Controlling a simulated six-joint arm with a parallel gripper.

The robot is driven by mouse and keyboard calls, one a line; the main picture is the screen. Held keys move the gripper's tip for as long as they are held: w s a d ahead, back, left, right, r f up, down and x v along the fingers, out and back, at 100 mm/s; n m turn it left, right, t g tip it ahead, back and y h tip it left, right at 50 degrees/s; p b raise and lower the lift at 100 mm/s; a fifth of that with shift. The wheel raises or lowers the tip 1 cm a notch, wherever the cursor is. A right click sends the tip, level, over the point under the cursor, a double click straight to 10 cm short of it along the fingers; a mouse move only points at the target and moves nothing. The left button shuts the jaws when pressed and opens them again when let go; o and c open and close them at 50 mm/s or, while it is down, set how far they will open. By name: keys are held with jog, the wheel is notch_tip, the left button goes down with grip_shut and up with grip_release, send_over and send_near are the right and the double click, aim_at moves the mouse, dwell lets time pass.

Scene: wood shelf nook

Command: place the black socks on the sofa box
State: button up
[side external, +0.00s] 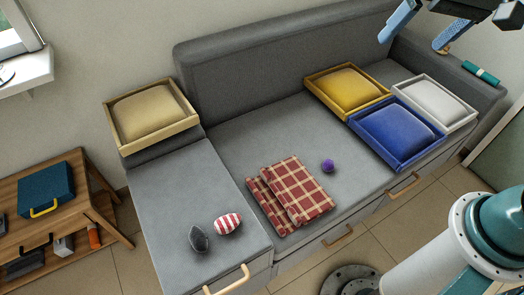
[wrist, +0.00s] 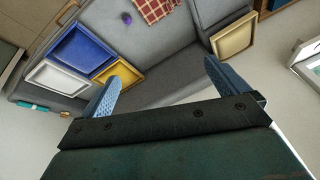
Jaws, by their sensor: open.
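A dark grey-black bundle (side external: 199,238), which looks like the black socks, lies on the chaise part at the left of the grey sofa (side external: 168,190) in the side view. A red-and-white striped bundle (side external: 228,223) lies beside it. I cannot tell which part is the sofa box; the chaise has a front handle (side external: 228,281). My gripper (side external: 424,32) is high at the top right, far from the dark bundle. Its two blue fingers are apart and empty in the wrist view (wrist: 163,84). The dark bundle is not visible in the wrist view.
Yellow (side external: 348,90), blue (side external: 397,133) and white (side external: 433,103) cushioned trays sit at the sofa's right; a beige one (side external: 151,113) sits at the left. A plaid blanket (side external: 291,193) and purple ball (side external: 328,166) lie mid-seat. A wooden table (side external: 93,215) stands left.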

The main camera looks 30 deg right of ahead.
jog(key=s+d+f+n, duration=0.1)
jog(key=s+d, duration=0.1)
jog(key=s, duration=0.3)
jog(key=s+d+f+n+t, duration=0.1)
jog(key=s+d+f+n, duration=0.1)
jog(key=s, duration=0.4)
jog(key=shift+s+d+n+h, duration=0.2)
jog(key=shift+d+n+h, duration=0.1)
jog(key=shift+d+h, duration=0.15)
